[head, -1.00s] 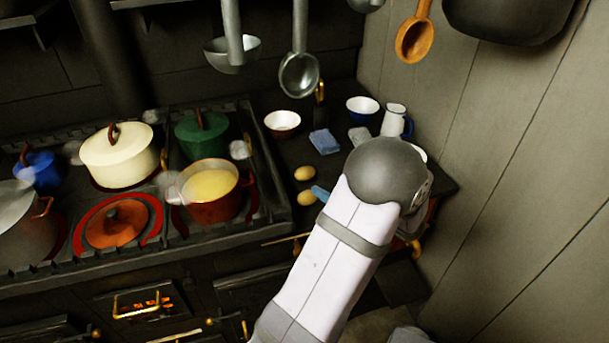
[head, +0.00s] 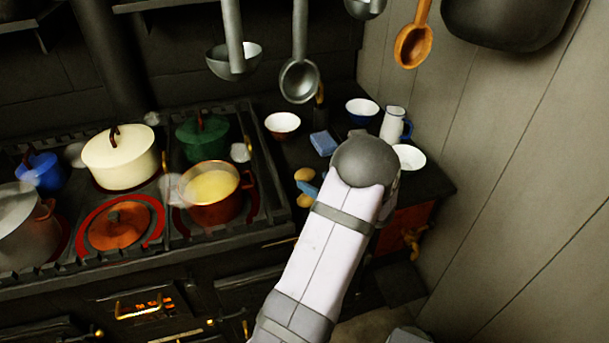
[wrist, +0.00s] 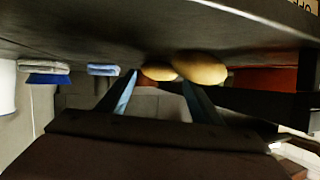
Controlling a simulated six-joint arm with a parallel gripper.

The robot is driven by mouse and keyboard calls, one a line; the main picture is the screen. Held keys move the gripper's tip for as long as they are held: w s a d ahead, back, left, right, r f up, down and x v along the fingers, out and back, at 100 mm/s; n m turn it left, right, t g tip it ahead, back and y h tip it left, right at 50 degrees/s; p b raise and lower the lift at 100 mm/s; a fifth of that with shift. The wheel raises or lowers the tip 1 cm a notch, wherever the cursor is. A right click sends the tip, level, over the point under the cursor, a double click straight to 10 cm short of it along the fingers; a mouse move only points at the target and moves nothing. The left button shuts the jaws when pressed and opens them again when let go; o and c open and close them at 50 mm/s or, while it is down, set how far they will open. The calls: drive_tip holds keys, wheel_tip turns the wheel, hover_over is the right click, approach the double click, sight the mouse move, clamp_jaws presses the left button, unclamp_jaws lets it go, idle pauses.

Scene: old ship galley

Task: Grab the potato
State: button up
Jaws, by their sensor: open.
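Two tan potatoes lie on the dark counter right of the stove, the farther one (head: 304,174) and the nearer one (head: 306,200). In the wrist view, which appears upside down, they show as a smaller potato (wrist: 158,71) and a larger potato (wrist: 203,67), close together. My gripper (wrist: 160,80) is open, its two blue fingers pointing at the potatoes. The smaller potato appears between the fingertips, the larger one by the right finger. In the head view a blue finger shows beside the potatoes; my arm hides the rest. Contact cannot be told.
The red pot (head: 214,205) of yellow liquid stands on the stove to the left. Behind the potatoes are a blue sponge (head: 323,143), a brown-white bowl (head: 282,125) and a blue-rimmed bowl (head: 362,110). A white jug (head: 393,124) and a white bowl (head: 409,157) stand right.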

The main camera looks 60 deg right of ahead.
sight(309, 177)
drive_tip(key=shift+p+x, duration=0.4)
drive_tip(key=shift+x, duration=1.6)
drive_tip(key=c, duration=0.7)
drive_tip(key=shift+r, duration=0.1)
wheel_tip(309, 177, up, 10)
drive_tip(key=shift+f+b, duration=0.1)
drive_tip(key=shift+b, duration=0.2)
